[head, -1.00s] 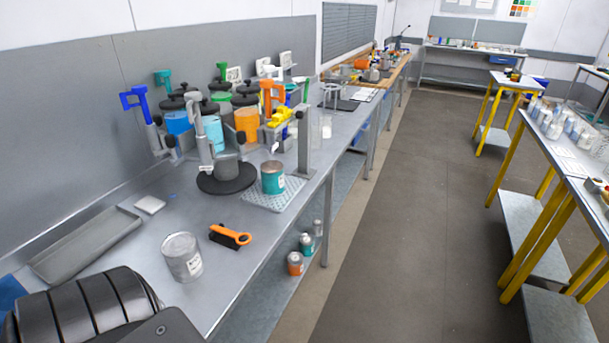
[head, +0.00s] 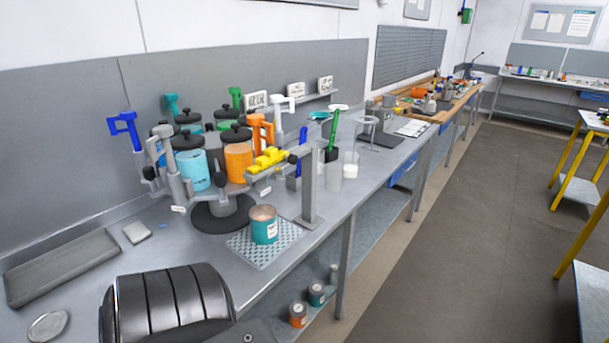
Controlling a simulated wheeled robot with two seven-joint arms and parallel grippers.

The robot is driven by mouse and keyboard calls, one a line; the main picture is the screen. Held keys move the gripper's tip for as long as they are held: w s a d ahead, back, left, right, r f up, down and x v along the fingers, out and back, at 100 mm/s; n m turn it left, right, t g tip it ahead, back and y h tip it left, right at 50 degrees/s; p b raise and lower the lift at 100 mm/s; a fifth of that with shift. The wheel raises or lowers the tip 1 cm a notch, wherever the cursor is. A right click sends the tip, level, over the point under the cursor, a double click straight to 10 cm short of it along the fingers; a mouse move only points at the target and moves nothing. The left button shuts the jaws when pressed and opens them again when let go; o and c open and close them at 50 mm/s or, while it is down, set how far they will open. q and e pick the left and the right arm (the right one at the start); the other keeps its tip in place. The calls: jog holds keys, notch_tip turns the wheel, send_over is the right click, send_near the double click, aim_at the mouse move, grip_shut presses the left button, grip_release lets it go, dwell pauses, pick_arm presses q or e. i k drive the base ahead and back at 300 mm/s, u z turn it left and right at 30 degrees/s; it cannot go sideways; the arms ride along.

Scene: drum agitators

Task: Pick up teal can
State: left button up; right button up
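A teal can (head: 264,226) with a white label and an open-looking greyish top stands upright on a perforated mat (head: 285,236) on the grey bench. It is beside the dark round base of the drum stand. Another teal can (head: 316,293) with a label stands on the shelf under the bench. Part of my black segmented arm (head: 170,303) fills the bottom left of the head view, in front of the bench. Neither gripper shows in the head view.
The drum stand (head: 222,213) with coloured handles and drums stands left of and behind the can. A grey upright post (head: 308,185) is close on its right. A grey tray (head: 62,268) and a round metal lid (head: 48,326) lie at left. An orange can (head: 298,314) is on the lower shelf.

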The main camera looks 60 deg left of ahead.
aim_at(264, 224)
jog(key=i, duration=1.6)
jog(key=u, duration=2.45)
jog(key=k, duration=0.1)
jog(key=u, duration=1.1)
